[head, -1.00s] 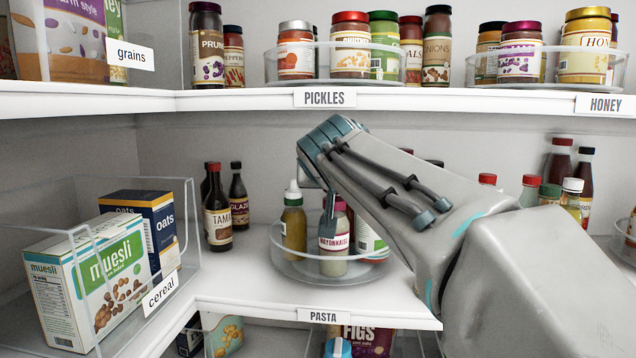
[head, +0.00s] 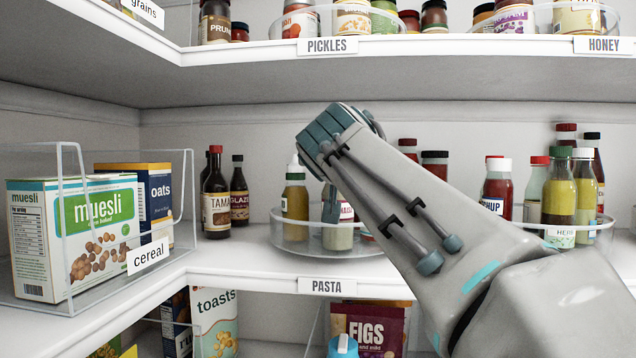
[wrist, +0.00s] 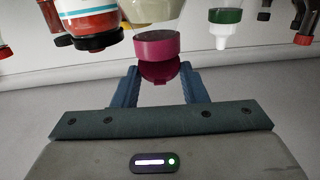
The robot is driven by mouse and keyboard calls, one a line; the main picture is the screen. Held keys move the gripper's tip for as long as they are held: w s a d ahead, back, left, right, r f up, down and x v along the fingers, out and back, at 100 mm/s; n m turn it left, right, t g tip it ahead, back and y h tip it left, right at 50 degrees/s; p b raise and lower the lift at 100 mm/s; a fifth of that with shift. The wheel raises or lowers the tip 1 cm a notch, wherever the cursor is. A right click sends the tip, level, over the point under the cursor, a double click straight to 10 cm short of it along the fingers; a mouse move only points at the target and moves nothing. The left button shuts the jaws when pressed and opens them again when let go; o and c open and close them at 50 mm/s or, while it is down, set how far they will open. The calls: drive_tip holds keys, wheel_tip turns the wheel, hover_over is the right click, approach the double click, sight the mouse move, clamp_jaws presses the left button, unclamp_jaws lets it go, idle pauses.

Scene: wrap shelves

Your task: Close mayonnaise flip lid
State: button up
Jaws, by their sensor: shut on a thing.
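The mayonnaise bottle (head: 338,238) stands upright on the clear turntable (head: 292,245) on the middle shelf, partly hidden behind my gripper (head: 332,205). In the wrist view, which shows the bottles upside down, its magenta cap (wrist: 156,46) lies just beyond my fingertips. The darker magenta flip lid (wrist: 160,71) sits between the two blue fingers of my gripper (wrist: 158,78). The lid stands out from the cap; its exact angle is hard to tell. My gripper is shut on the lid. The head view hides the cap and lid.
A green-capped bottle (head: 295,210) stands left of the mayonnaise on the turntable. Dark sauce bottles (head: 216,195) stand farther left, beside the cereal bin (head: 187,205). The upper shelf (head: 260,58) runs above my arm. Several bottles stand at the right.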

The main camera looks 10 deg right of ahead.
drive_tip(key=shift+s+f+t+b, duration=0.1)
drive_tip(key=shift+f+t+b, duration=0.8)
drive_tip(key=shift+b, duration=2.6)
drive_tip(key=shift+r+t+h+b, duration=0.25)
drive_tip(key=shift+t+b, duration=0.35)
drive_tip(key=shift+b, duration=1.25)
drive_tip(key=o, duration=1)
drive_tip(key=shift+s+a, duration=0.1)
drive_tip(key=shift+s, duration=0.05)
